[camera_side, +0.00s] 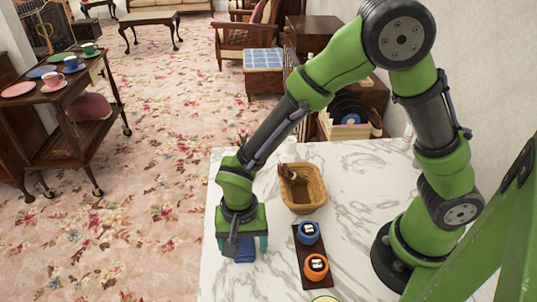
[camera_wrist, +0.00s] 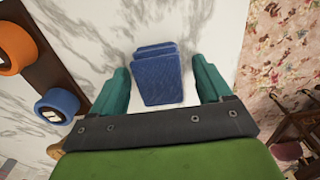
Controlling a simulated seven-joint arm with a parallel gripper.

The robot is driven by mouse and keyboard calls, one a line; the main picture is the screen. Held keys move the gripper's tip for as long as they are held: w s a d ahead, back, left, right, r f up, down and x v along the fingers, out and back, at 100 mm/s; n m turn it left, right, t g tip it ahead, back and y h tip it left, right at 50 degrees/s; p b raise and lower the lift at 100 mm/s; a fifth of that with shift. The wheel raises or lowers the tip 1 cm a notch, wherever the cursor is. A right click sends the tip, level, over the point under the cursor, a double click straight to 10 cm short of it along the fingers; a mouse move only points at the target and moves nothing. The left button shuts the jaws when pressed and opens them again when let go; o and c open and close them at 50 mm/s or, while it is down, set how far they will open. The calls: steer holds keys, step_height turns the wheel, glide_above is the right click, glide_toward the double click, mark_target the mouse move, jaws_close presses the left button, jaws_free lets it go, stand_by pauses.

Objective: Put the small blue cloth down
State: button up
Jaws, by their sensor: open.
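The small blue cloth (camera_wrist: 160,80) looks folded and lies on the white marble tabletop near its edge. In the side view the cloth (camera_side: 245,250) shows below my gripper (camera_side: 243,245), partly hidden by it. In the wrist view my gripper (camera_wrist: 162,88) is open, with one teal finger on each side of the cloth. A gap shows between the cloth and each finger, so neither finger touches it. I cannot tell the exact height of the fingertips above the table.
A dark tray (camera_side: 302,262) with a blue roll (camera_side: 309,232) and an orange roll (camera_side: 316,267) lies right of my gripper. A wicker basket (camera_side: 303,188) stands behind it. The marble tabletop (camera_side: 350,175) has free room to the right. Its left edge is close to my gripper.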

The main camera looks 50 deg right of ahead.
mark_target(244, 242)
step_height(244, 242, up, 12)
steer(key=s+d+r+n+t+y, duration=0.1)
steer(key=s+d+r+n+t, duration=0.1)
steer(key=d+r, duration=0.4)
steer(key=s+d+r+n+t+y, duration=0.1)
steer(key=s+d+r+n+t, duration=0.2)
steer(key=d, duration=0.8)
step_height(244, 242, up, 3)
steer(key=shift+s+r+t, duration=0.1)
steer(key=shift+s+t, duration=0.55)
steer(key=shift+t, duration=0.45)
